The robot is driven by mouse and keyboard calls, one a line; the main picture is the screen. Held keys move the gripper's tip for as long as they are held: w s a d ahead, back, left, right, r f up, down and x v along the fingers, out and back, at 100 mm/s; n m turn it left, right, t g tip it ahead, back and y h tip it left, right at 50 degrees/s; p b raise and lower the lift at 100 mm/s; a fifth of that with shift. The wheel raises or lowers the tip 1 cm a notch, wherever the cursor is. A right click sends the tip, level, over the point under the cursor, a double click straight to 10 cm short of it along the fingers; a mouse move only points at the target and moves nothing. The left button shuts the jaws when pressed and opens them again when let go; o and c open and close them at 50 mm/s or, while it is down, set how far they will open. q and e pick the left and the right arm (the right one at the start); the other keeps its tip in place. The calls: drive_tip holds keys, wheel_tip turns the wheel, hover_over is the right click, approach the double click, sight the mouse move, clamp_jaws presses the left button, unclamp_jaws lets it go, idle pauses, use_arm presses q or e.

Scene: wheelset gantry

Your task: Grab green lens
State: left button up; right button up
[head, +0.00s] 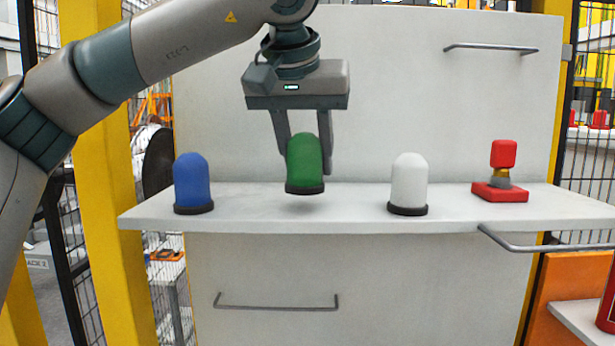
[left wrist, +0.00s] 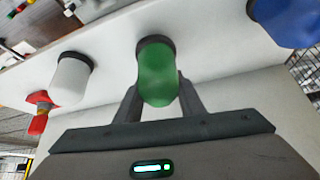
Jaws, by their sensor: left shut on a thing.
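The green lens (head: 304,160) is a domed cap with a dark base ring. My left gripper (head: 305,165) comes down from above and is shut on it, one finger on each side. The lens hangs slightly tilted a little above the white shelf, with a shadow under it. In the left wrist view the green lens (left wrist: 158,75) sits between the fingers (left wrist: 158,95). My right gripper is not in view.
A blue lens (head: 191,183) stands left on the white shelf (head: 340,210), and a white lens (head: 408,182) stands right. A red device (head: 501,172) is farther right. Metal handles (head: 490,47) stick out from the panel behind.

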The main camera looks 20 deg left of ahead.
use_arm(q)
drive_tip(key=s+d+r+b, duration=0.3)
drive_tip(key=d+r, duration=0.5)
drive_tip(key=d, duration=0.3)
drive_tip(key=shift+s+r, duration=0.15)
drive_tip(key=shift+s, duration=0.4)
